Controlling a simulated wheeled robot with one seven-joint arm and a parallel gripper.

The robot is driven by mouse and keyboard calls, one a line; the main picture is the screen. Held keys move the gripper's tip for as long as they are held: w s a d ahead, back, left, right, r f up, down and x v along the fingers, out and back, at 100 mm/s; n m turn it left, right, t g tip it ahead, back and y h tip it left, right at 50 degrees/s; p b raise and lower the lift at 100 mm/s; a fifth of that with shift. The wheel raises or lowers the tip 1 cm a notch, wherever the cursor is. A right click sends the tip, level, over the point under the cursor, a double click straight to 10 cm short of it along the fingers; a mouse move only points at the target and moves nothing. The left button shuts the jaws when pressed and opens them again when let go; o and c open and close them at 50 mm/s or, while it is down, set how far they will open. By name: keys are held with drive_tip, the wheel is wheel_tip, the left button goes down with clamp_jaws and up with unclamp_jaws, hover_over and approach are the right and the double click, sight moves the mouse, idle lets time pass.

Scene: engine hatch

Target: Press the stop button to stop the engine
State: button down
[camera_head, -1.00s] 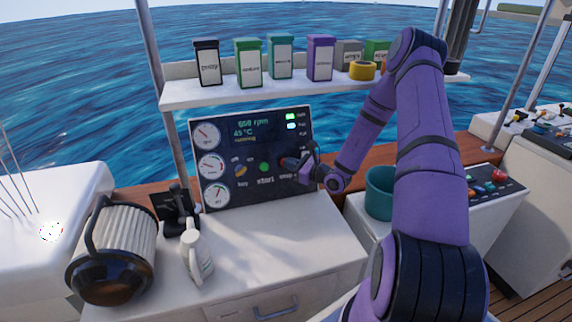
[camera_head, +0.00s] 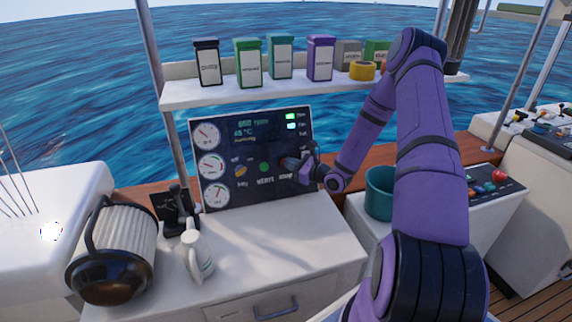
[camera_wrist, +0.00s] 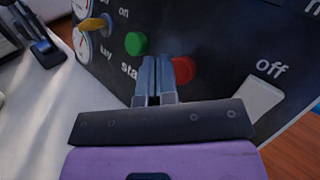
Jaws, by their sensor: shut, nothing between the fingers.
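The dark engine panel (camera_head: 245,190) stands upright at the back of the white counter. In the wrist view the red stop button (camera_wrist: 184,69) is on it, partly covered by my fingers. The green start button (camera_wrist: 136,43) is to its left and also shows in the head view (camera_head: 264,167). My gripper (camera_wrist: 156,62) is shut and empty, its tips at the left edge of the red button in the picture. I cannot tell whether they touch it. In the head view my gripper (camera_head: 287,162) is in front of the panel's right side and hides the red button.
A yellow key switch (camera_wrist: 92,25) and a white off switch (camera_wrist: 261,100) flank the buttons. A shelf (camera_head: 220,93) with several boxes is above. A teal pot (camera_head: 379,195) stands right.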

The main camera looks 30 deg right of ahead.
drive_tip(key=shift+w, duration=0.15)
drive_tip(key=shift+w+d+f, duration=0.1)
drive_tip(key=shift+w+f, duration=0.1)
drive_tip(key=shift+w, duration=0.05)
drive_tip(key=shift+w+d+f, duration=0.2)
drive_tip(key=shift+w+f, duration=0.1)
drive_tip(key=shift+w, duration=0.35)
idle(1.3)
drive_tip(key=shift+s, duration=0.1)
drive_tip(key=shift+s+a+r, duration=0.15)
drive_tip(key=shift+s+r, duration=0.1)
drive_tip(key=shift+s, duration=0.25)
drive_tip(key=shift+s+a+r, duration=0.1)
drive_tip(key=shift+s+r, duration=0.15)
drive_tip(key=shift+s, duration=0.2)
drive_tip(key=shift+s+a+r, duration=0.2)
drive_tip(key=shift+s+r, duration=0.15)
drive_tip(key=shift+s, duration=0.35)
drive_tip(key=shift+s+a+r, duration=0.25)
drive_tip(key=shift+s+r, duration=0.1)
drive_tip(key=shift+s, duration=0.4)
drive_tip(key=shift+s+a+r, duration=0.2)
drive_tip(key=shift+s+r, duration=0.15)
drive_tip(key=shift+s, duration=0.35)
